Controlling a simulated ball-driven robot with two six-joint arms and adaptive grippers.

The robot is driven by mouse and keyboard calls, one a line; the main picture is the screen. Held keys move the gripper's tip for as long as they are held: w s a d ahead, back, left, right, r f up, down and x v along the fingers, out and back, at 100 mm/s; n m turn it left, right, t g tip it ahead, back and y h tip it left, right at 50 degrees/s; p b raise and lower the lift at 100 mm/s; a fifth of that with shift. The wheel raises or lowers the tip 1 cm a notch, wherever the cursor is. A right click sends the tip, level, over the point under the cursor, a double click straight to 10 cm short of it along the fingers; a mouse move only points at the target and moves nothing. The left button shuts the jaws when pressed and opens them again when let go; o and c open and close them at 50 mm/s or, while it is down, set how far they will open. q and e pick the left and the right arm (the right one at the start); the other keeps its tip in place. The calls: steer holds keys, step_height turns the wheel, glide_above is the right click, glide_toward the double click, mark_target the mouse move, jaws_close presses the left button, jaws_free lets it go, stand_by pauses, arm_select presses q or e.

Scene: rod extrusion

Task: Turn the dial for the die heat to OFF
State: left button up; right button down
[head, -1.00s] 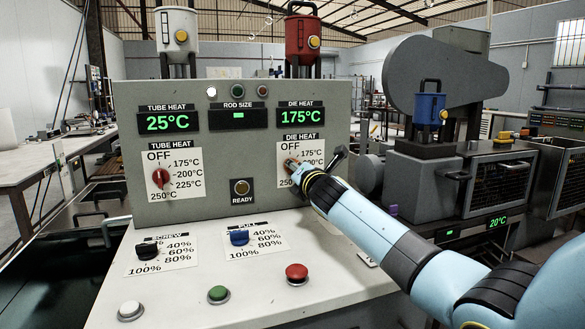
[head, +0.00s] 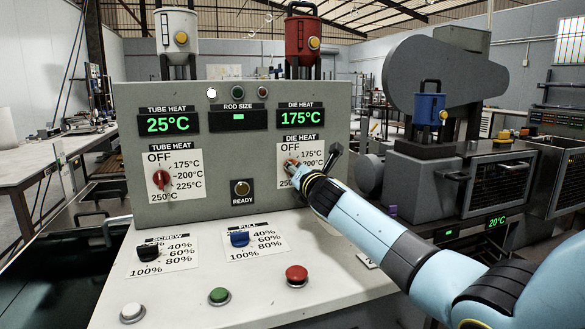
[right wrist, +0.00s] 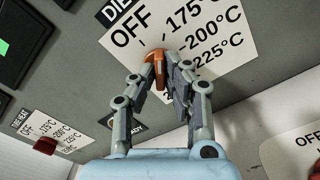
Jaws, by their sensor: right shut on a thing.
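The die heat dial is an orange-red knob (right wrist: 156,66) on a white label (head: 298,148) marked OFF, 175°C, 200°C and 225°C, on the right of the panel. In the right wrist view my right gripper (right wrist: 158,84) is shut on the knob, one finger on each side. In the head view the gripper (head: 293,168) covers part of the knob and label. The die heat display (head: 300,118) reads 175°C in green. The knob's exact pointing is hard to tell. My left gripper is not in view.
The red tube heat dial (head: 161,179) sits on the panel's left, its display (head: 168,122) at 25°C. Below are the black screw dial (head: 147,250), the blue pull dial (head: 239,238), and white, green (head: 219,296) and red (head: 297,275) buttons on the sloped desk.

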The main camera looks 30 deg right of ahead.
steer(key=shift+n+p, duration=0.45)
steer(key=shift+n, duration=0.55)
steer(key=shift+n+p, duration=0.35)
steer(key=shift+n, duration=0.65)
steer(key=shift+n, duration=1)
